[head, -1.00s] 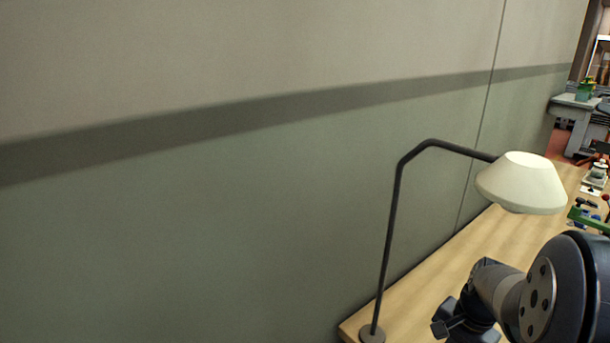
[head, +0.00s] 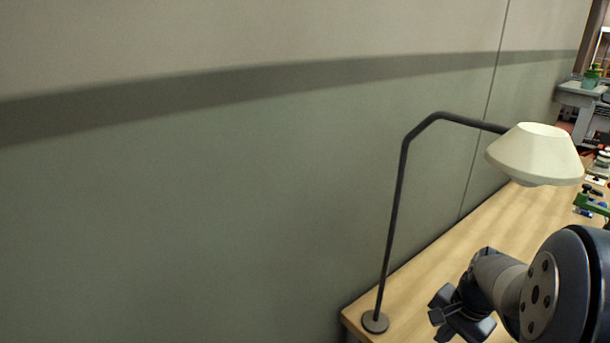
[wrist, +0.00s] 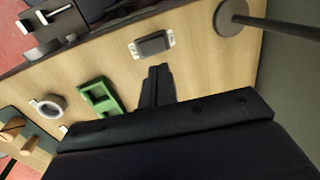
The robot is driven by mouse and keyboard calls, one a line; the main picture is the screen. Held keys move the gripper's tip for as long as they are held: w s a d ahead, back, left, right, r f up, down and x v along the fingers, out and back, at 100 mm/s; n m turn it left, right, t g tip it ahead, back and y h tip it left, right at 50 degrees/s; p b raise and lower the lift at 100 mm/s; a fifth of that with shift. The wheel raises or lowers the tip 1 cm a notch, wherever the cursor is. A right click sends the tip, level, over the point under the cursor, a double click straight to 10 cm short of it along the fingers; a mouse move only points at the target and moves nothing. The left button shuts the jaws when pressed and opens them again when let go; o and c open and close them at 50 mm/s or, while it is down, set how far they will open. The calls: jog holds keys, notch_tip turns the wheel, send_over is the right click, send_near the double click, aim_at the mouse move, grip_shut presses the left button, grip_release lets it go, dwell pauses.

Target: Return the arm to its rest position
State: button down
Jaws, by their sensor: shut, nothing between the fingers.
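My arm shows at the lower right of the head view, over the light wooden table (head: 410,275). My gripper (head: 437,306) is at the arm's far end, to the right of the lamp base. In the wrist view my gripper (wrist: 158,70) shows two dark fingers pressed together, with nothing between them. The fingertips point at a small dark grey block with pale ends (wrist: 152,44) on the table. I cannot tell how high they are above it. No cork stopper can be made out clearly.
A desk lamp (head: 533,155) arches over the table, its round base (head: 375,322) near the table's end; the base also shows in the wrist view (wrist: 231,17). A green item (wrist: 99,97) and a tape roll (wrist: 48,106) lie left. A grey-green wall (head: 220,220) runs alongside.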

notch_tip(320, 180, up, 6)
jog(key=f, duration=0.1)
jog(key=shift+g+h, duration=0.3)
jog(key=f, duration=0.5)
jog(key=f+b, duration=0.1)
jog(key=f, duration=0.2)
jog(key=shift+s+f, duration=0.15)
jog(key=shift+s, duration=0.1)
jog(key=b, duration=0.2)
jog(key=shift+w+a+f+b, duration=0.1)
jog(key=shift+w+a+b, duration=0.05)
jog(key=shift+w+b, duration=0.15)
jog(key=shift+b, duration=0.45)
jog(key=r, duration=0.4)
jog(key=shift+s+r, duration=0.25)
jog(key=shift+r, duration=0.1)
